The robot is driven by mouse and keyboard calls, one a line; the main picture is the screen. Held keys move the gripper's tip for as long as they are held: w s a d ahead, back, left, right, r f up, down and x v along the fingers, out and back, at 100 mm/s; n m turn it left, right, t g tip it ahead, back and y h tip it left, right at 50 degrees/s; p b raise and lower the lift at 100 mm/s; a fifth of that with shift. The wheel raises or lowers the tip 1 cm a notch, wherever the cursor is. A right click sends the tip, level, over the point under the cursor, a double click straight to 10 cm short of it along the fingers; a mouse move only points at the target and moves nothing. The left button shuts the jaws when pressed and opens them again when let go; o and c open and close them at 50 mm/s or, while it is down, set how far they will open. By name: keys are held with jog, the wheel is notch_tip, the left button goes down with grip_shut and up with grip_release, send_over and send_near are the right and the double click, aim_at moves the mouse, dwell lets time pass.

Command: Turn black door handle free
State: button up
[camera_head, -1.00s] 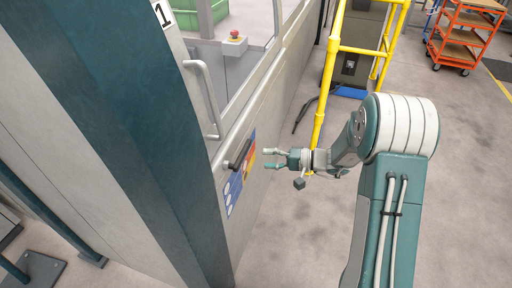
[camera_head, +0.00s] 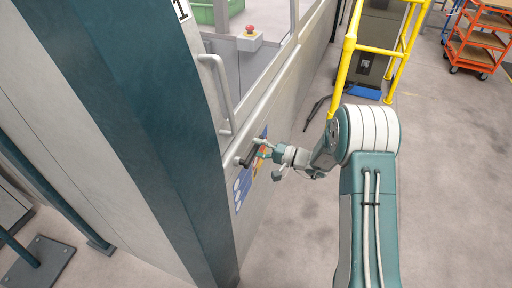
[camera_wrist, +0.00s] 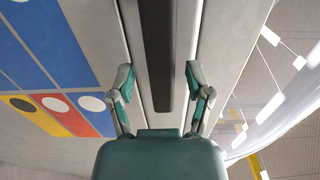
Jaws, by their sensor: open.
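The black door handle (camera_head: 245,154) is a short dark bar on the machine's light panel in the head view. In the wrist view the black handle (camera_wrist: 157,60) runs lengthwise down the middle, between the two fingers. My gripper (camera_head: 264,155) is open in front of the panel, its fingertips close to the handle. In the wrist view my gripper (camera_wrist: 159,85) shows one finger on each side of the handle, with gaps to it. Whether a finger touches the handle cannot be told.
A coloured label (camera_head: 243,187) is on the panel beside the handle. A grey grab bar (camera_head: 216,95) stands out from the door above. A yellow railing (camera_head: 347,60) stands beyond my arm. An orange cart (camera_head: 480,38) is at the far right.

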jog(key=shift+w+a, duration=0.1)
jog(key=shift+a, duration=0.25)
